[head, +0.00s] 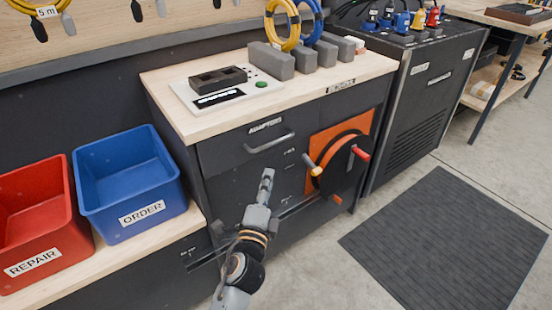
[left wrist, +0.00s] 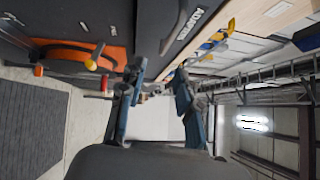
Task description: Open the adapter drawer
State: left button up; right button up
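The adapter drawer (head: 225,151) is a dark front under the wooden top, with a label reading like "ADAPTERS" and a pale bar handle (head: 270,142). It looks closed, flush with the cabinet. My left gripper (head: 267,174) is just below the handle in the head view, apart from it as far as I can tell. In the left wrist view its two fingers (left wrist: 158,72) are spread with nothing between them. The handle (left wrist: 173,31) shows above the fingers there, near the drawer label (left wrist: 190,22). My right gripper is not in view.
An orange panel with a black reel (head: 343,165) and yellow and red knobs is right of the drawer. A blue ORDER bin (head: 128,180) and red REPAIR bin (head: 35,220) stand left. A grey mat (head: 450,240) lies on open floor.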

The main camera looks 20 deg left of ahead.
pick_arm(q)
jog(key=r, duration=0.1)
send_near(276, 142)
jog(key=w, duration=0.7)
jog(key=w+a, duration=0.1)
jog(key=w, duration=0.1)
jog(key=shift+w+a+r, duration=0.1)
jog(key=shift+w+r, duration=0.1)
jog(key=shift+w, duration=0.05)
jog(key=shift+w+r, duration=0.1)
jog(key=shift+w, duration=0.3)
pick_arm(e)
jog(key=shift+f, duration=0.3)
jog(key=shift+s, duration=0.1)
pick_arm(q)
grip_shut()
